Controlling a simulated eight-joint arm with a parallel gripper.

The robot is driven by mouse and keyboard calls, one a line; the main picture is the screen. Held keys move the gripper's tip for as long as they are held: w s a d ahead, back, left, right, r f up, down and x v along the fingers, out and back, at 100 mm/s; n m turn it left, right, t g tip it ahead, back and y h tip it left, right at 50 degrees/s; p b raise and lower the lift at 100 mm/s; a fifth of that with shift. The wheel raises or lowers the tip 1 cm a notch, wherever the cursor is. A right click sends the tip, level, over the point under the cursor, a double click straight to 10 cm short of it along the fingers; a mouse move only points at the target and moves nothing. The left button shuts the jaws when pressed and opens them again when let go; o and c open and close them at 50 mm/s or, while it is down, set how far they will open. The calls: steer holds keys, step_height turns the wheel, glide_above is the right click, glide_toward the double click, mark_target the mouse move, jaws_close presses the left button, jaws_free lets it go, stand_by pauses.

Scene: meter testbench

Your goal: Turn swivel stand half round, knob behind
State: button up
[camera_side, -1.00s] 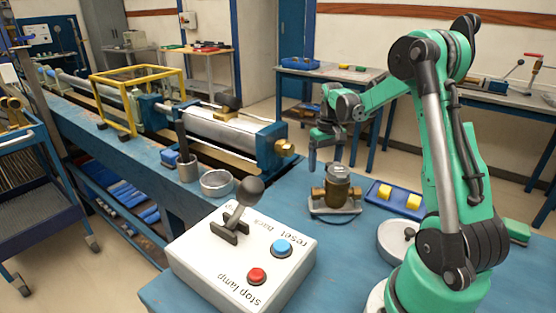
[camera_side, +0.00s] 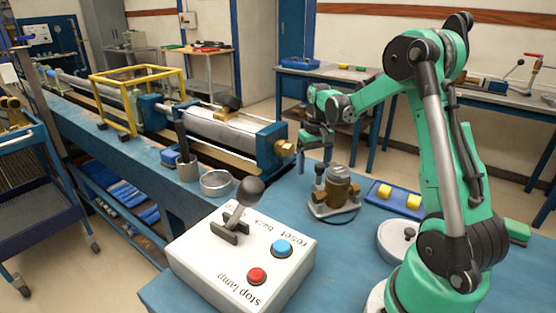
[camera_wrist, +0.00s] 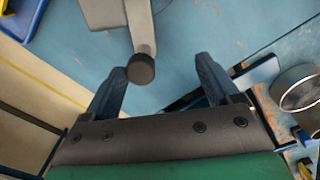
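The swivel stand (camera_side: 322,210) is on the blue bench, with a brass-coloured meter body (camera_side: 340,188) on its grey base plate. Its upright dark knob (camera_side: 319,169) is at the left side of the body in the side view. In the wrist view the knob's black cap (camera_wrist: 142,69) tops a grey post at the end of the plate. My gripper (camera_wrist: 160,85) is open, its two blue fingers wide apart. The cap appears between them, close to the left finger; I cannot tell whether they touch. The meter body is out of the wrist view.
A control box (camera_side: 240,255) with a lever and buttons stands in front. A blue tray (camera_side: 381,203) with yellow blocks and a round grey object (camera_side: 393,240) are to the right. A metal cup (camera_side: 216,183) and the test bench's blue end block (camera_side: 272,150) are to the left.

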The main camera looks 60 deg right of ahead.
steer(key=shift+w+a, duration=0.25)
steer(key=shift+a, duration=0.55)
steer(key=shift+w+a, duration=0.15)
steer(key=shift+a, duration=0.3)
steer(key=shift+o, duration=1.4)
steer(key=shift+r, duration=2.75)
